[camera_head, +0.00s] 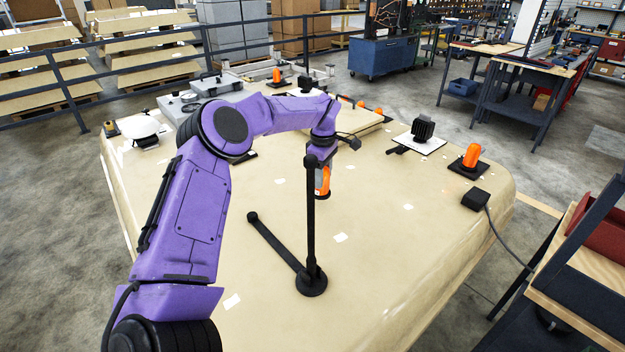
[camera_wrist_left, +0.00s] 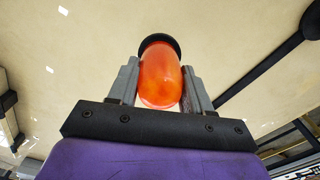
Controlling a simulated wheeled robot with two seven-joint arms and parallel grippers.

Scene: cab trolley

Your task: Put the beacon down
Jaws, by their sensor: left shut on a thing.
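My left arm is purple and reaches over a tan cab roof (camera_head: 380,240). My left gripper (camera_head: 322,170) is shut on an orange beacon (camera_head: 323,183), partly hidden behind a black post in the head view. In the left wrist view the beacon (camera_wrist_left: 160,78) sits between the two grey fingers of the gripper (camera_wrist_left: 160,85), with its black base at the far end. The beacon appears held above the roof; the exact gap is hard to tell. My right gripper is not in view.
A black post (camera_head: 312,225) with a round foot and a black bar stand on the roof near the gripper. Another orange beacon (camera_head: 471,156) on a black base is at the right. A black finned device (camera_head: 422,131) stands on a white plate. The roof's front middle is mostly clear.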

